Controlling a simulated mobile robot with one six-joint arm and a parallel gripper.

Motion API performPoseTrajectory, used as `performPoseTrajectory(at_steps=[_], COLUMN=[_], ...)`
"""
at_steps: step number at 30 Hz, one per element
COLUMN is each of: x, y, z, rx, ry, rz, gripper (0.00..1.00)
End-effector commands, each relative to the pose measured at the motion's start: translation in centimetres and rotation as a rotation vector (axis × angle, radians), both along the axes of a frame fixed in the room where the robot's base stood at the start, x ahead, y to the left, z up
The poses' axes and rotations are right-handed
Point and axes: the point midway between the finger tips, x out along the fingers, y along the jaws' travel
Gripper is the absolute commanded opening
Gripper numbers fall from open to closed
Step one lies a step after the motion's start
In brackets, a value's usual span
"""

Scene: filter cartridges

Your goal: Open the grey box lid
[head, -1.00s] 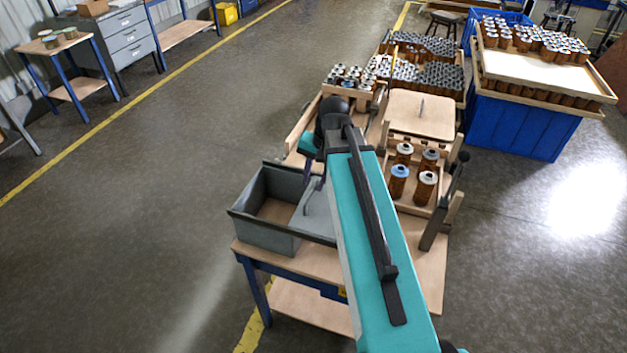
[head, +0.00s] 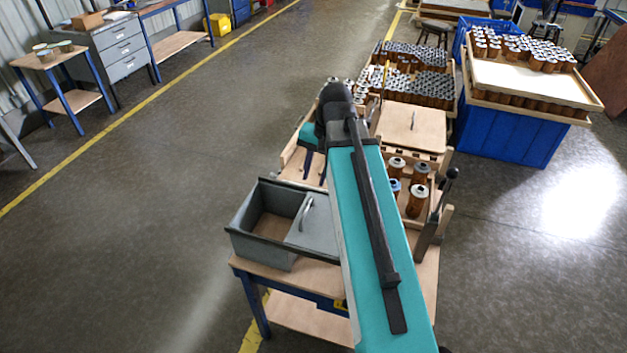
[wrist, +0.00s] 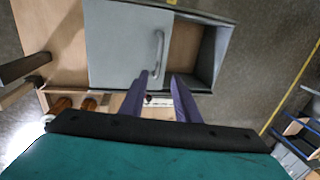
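The grey box (head: 262,250) stands on the bench at the front left in the head view. Its grey lid (head: 318,236) lies flat over the right part of it; the left part is open, showing a brown inside. A curved handle (head: 305,213) stands on the lid near its open-side edge. In the wrist view the lid (wrist: 122,50) covers the left part of the box and the handle (wrist: 158,52) shows clear of the fingers' grip. My gripper (wrist: 159,76) is open and empty, its fingers apart near the handle's near end. In the head view my arm hides the lid's right side.
A wooden crate with several brown cartridges (head: 417,200) stands right of my arm, beside a dark lever (head: 435,215). A wooden lid with a handle (head: 412,128) lies behind it. Trays of cartridges (head: 430,85) and a blue bin (head: 505,125) stand farther back. Floor on the left is clear.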

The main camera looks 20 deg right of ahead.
Motion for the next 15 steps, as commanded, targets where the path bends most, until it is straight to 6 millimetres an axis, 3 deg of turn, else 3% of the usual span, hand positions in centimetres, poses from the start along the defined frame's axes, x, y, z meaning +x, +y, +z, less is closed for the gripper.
performPoseTrajectory(at_steps=[6,15], x=[-0.17,-0.22], y=[-0.2,-0.22], z=[1.21,1.36], rx=[0.0,0.0], ry=[0.0,0.0], rz=[0.0,-0.001], gripper=[0.29,0.29])
